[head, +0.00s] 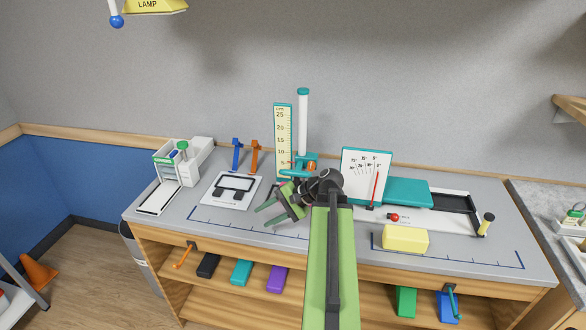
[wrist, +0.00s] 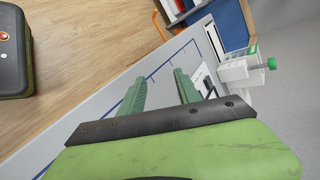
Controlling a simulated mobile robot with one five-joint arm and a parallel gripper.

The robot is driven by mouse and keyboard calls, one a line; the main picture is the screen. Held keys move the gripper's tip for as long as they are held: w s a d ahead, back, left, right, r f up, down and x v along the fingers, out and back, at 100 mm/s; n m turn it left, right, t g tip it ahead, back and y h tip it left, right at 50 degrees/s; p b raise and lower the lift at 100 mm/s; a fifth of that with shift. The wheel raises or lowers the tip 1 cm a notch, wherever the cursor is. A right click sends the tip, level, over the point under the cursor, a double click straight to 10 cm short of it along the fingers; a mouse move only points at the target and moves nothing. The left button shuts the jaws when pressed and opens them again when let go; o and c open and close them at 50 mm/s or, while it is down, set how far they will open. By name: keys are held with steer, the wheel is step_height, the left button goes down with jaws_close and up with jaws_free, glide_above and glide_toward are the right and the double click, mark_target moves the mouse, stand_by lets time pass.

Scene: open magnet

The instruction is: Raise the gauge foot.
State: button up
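The height gauge stands at the back middle of the bench, with a white column (head: 303,120) and a yellow centimetre scale (head: 284,140). A teal and orange carriage (head: 307,162) sits low on the column. A teal bar, probably the gauge foot (head: 294,174), juts left near the scale's bottom; my arm partly hides this area. My gripper (head: 267,215) is in front of the gauge, pointing left, apart from it. In the wrist view, its two green fingers (wrist: 160,76) are spread with nothing between them. The gauge is not in the wrist view.
A dial board (head: 366,175) and teal block (head: 407,192) stand right of the gauge. A yellow block (head: 405,238) lies at front right. Blue (head: 237,155) and orange (head: 255,157) stands are left of the gauge. A white plate with a black frame (head: 232,190) lies left of my gripper.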

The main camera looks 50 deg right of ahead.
mark_target(299, 174)
steer(key=s+d+r+m+t+h+p, duration=0.15)
steer(key=s+d+r+m+t, duration=0.25)
steer(key=s+d+r, duration=0.4)
steer(key=s+d+r+m+t+h, duration=0.2)
steer(key=s+d+r+m+t, duration=0.1)
steer(key=s+d, duration=0.55)
steer(key=shift+y, duration=0.35)
steer(key=b+x, duration=0.1)
steer(key=x, duration=0.5)
steer(key=d+b+x, duration=0.1)
steer(key=x, duration=0.5)
steer(key=b+x, duration=0.2)
steer(key=x, duration=0.5)
steer(key=shift+w+d+r, duration=0.25)
steer(key=shift+w+d, duration=0.1)
jaws_close()
